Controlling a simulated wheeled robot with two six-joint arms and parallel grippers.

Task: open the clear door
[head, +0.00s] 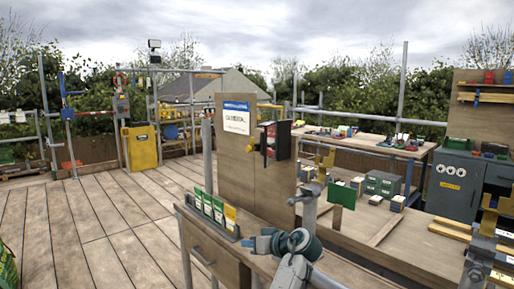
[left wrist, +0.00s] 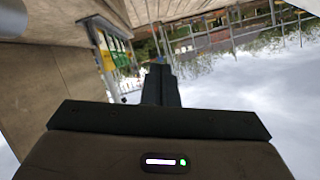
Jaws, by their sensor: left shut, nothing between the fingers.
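A small dark box with red parts (head: 282,141) is mounted on the upright wooden panel (head: 237,185), facing left. Its clear door is too small to make out, so I cannot tell its angle. My left gripper (head: 250,242) is low over the wooden bench, in front of the card rack and below the box, apart from it. Its dark fingers (left wrist: 158,66) are together and empty in the left wrist view, which is upside down.
A rack of green, white and yellow cards (head: 212,212) stands on the bench in front of the panel; it also shows in the left wrist view (left wrist: 118,50). A green sign (head: 342,194) stands right of my left arm. Open decking (head: 100,225) lies at left.

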